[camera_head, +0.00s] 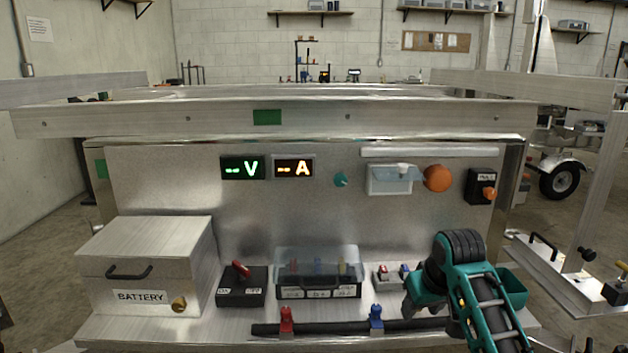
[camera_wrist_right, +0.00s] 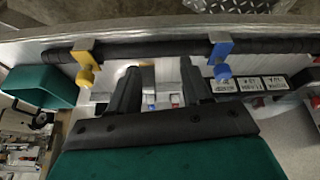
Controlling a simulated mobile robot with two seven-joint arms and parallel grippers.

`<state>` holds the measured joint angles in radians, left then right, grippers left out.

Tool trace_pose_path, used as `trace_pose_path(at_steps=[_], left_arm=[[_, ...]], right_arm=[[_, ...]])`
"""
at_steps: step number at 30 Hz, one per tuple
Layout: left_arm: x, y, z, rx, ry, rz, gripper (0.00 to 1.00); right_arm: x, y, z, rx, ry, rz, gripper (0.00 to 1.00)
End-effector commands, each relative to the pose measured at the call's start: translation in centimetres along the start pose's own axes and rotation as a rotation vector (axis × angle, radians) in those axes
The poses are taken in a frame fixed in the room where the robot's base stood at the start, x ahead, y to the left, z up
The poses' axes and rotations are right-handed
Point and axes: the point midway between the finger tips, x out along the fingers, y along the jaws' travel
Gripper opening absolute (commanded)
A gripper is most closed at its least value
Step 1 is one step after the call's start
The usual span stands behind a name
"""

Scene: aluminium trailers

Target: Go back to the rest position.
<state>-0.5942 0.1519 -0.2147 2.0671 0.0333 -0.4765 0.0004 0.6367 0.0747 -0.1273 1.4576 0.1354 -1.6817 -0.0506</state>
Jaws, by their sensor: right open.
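My right gripper (camera_head: 424,288) is at the lower right of the head view, over the right end of the bench ledge. Its teal arm comes in from the lower right. In the wrist view its two dark fingers (camera_wrist_right: 160,84) stand apart with no object held between them. A black bar (camera_wrist_right: 150,50) with a yellow clamp (camera_wrist_right: 86,62) and a blue clamp (camera_wrist_right: 219,58) lies beyond the fingertips there. My left gripper is not in the head view.
A battery box (camera_head: 146,265), a red-handled switch (camera_head: 240,284) and a clear-lidded fuse box (camera_head: 318,272) stand on the ledge. Red (camera_head: 287,318) and blue (camera_head: 376,317) clamps sit on the front bar. A teal bin (camera_head: 512,287) is right of my gripper.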

Motion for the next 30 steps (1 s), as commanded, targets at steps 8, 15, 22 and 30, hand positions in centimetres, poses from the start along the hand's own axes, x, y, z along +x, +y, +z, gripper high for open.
trace_pose_path(at_steps=[8, 15, 22, 30], left_arm=[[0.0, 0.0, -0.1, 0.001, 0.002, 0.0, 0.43], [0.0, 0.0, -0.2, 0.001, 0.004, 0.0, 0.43], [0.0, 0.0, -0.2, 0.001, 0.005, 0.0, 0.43], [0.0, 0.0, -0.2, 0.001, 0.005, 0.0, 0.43]], right_arm=[[3.2, -2.1, 13.0, -0.004, -0.037, 0.008, 0.48], [1.8, -4.1, 23.4, -0.004, -0.061, 0.007, 0.48], [-1.4, -5.4, 30.3, 0.0, -0.077, 0.004, 0.48], [-5.3, -6.3, 35.1, 0.007, -0.09, -0.001, 0.48]])
